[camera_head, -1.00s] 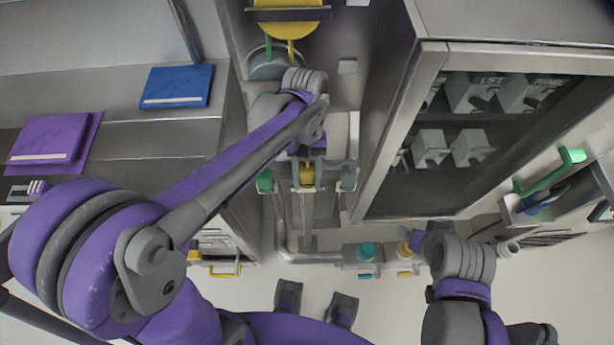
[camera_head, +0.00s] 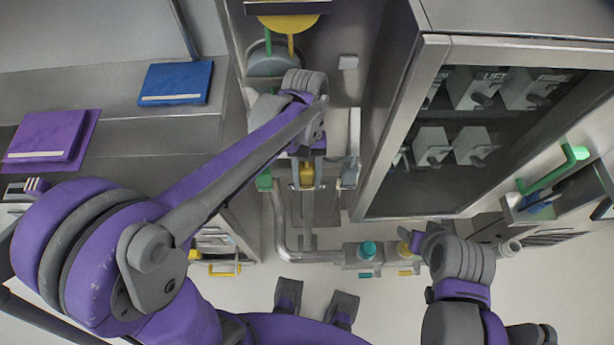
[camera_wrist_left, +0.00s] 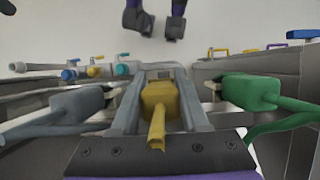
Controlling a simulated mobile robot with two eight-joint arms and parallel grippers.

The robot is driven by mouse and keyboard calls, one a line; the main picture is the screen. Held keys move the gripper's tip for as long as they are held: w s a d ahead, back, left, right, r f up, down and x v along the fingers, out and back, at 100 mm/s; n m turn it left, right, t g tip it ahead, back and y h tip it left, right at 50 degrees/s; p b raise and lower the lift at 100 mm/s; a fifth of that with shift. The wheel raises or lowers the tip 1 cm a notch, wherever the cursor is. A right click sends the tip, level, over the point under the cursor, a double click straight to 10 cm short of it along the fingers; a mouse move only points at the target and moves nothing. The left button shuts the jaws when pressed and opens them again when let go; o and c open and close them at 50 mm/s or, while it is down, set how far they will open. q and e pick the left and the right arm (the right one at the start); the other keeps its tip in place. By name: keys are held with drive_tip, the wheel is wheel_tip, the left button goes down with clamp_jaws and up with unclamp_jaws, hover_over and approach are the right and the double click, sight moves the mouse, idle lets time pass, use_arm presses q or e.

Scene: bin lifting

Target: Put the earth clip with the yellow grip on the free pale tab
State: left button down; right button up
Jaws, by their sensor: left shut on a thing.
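The earth clip with the yellow grip (camera_head: 306,174) is between the fingers of my left gripper (camera_head: 307,184), which is shut on it. In the left wrist view the yellow grip (camera_wrist_left: 158,100) sits upright in the picture between the two grey fingers. A clip with a green grip (camera_head: 264,180) is to its left in the head view, and a grey clip (camera_head: 349,174) to its right. The wrist view shows both, green (camera_wrist_left: 248,92) and grey (camera_wrist_left: 78,105). I cannot make out the free pale tab; the clip's jaws are hidden. My right gripper (camera_head: 418,241) is small and indistinct.
A glass-fronted cabinet (camera_head: 368,165) stands close on the right, and a steel counter (camera_head: 180,130) on the left. Purple and blue (camera_head: 176,83) folders lie on the left.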

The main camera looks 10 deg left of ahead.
use_arm(q)
drive_tip(key=shift+f, duration=0.35)
idle(0.4)
drive_tip(key=shift+c, duration=1.6)
unclamp_jaws()
drive_tip(key=shift+r, duration=0.1)
wheel_tip(320, 180, up, 10)
drive_tip(key=shift+f, duration=0.1)
drive_tip(key=shift+s, duration=0.1)
